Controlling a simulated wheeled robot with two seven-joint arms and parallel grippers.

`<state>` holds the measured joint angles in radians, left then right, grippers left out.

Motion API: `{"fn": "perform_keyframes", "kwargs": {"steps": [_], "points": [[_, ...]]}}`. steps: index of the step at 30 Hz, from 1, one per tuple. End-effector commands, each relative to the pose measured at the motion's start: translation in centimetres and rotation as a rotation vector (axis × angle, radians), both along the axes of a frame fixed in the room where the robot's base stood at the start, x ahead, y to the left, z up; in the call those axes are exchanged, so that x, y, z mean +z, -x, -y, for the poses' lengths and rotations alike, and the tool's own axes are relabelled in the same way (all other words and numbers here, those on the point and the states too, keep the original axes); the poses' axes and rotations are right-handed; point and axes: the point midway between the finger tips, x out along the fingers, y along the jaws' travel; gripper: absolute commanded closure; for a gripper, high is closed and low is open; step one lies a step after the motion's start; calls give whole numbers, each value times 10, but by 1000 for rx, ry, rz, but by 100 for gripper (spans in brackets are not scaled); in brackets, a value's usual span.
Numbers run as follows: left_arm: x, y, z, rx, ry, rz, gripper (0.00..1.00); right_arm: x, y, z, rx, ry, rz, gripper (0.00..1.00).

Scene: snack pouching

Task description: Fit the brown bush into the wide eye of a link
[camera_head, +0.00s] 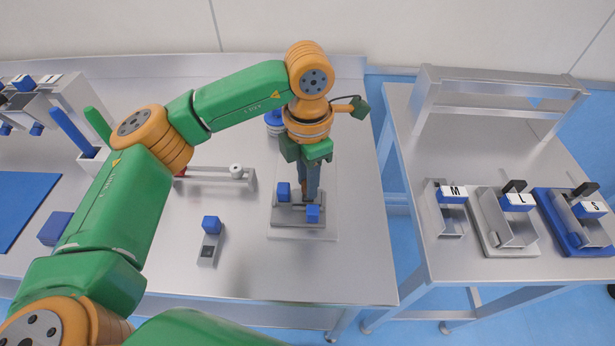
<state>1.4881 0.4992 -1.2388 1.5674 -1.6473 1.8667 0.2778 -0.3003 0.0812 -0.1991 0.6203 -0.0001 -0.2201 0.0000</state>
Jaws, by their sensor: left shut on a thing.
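My left gripper (309,192) points down over a grey block fixture (298,222) on the table. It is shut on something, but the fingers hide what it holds. I cannot make out the brown bush for certain. A grey bar-shaped part (212,172), possibly a link, lies left of the gripper, with a white round piece (236,170) at its right end. A short grey part (208,249) with a blue cube (211,225) at its far end lies to the front left. My right gripper is not in view.
Further left are a blue mat (20,205) and a holder with a blue stick (70,130). A separate right table (465,262) bears stands marked M, L and S. The front of the main table is clear.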

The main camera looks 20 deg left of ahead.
Motion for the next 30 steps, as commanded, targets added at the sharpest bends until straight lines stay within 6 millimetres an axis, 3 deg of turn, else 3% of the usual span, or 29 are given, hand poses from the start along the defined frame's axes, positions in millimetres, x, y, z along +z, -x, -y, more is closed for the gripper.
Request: {"fn": "perform_keyframes", "kwargs": {"steps": [30], "points": [[-3, 0, 0, 0, 0, 0, 100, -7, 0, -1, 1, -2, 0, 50]]}}
